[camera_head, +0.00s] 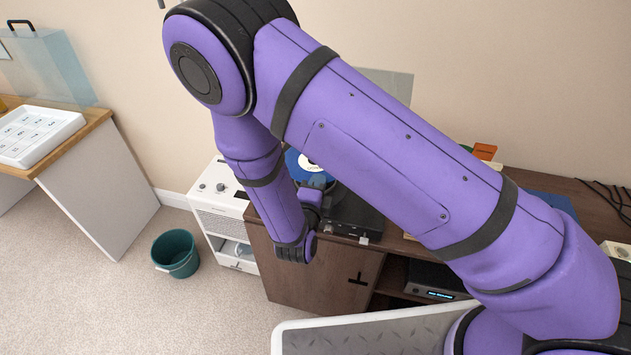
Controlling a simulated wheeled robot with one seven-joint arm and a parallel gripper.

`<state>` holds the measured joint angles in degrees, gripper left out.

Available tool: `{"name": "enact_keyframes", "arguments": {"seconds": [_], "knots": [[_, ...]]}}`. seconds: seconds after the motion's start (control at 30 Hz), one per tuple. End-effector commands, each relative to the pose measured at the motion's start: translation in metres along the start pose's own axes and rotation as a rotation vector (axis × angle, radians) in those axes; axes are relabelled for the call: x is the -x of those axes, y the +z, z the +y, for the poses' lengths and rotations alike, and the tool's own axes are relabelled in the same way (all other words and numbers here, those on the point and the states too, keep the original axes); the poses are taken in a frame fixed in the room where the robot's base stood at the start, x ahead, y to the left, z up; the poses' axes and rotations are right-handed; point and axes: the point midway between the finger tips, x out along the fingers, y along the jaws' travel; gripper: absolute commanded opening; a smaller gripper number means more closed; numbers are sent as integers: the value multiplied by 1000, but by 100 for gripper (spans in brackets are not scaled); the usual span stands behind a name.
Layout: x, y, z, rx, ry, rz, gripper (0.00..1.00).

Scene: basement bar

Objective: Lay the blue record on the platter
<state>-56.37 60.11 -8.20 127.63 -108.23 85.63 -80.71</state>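My gripper (318,181) is a small dark shape at the record's lower edge, largely hidden by my arm. I cannot tell whether its fingers are open or shut, whether it touches the record, or whether the record lies on the platter.
The brown cabinet (325,275) has an open shelf with a lit device (436,294). A white appliance (222,215) and a teal bin (175,253) stand left of it. A flat blue item (556,202) and orange block (485,151) show behind my arm. Carpet is clear at left.

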Motion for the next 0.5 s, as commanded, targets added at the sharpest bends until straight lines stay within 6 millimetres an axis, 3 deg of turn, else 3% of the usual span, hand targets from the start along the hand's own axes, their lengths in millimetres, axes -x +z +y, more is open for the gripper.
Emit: {"name": "enact_keyframes", "arguments": {"seconds": [0.5], "knots": [[0, 0, 40, 0, 0, 0, 0]]}}
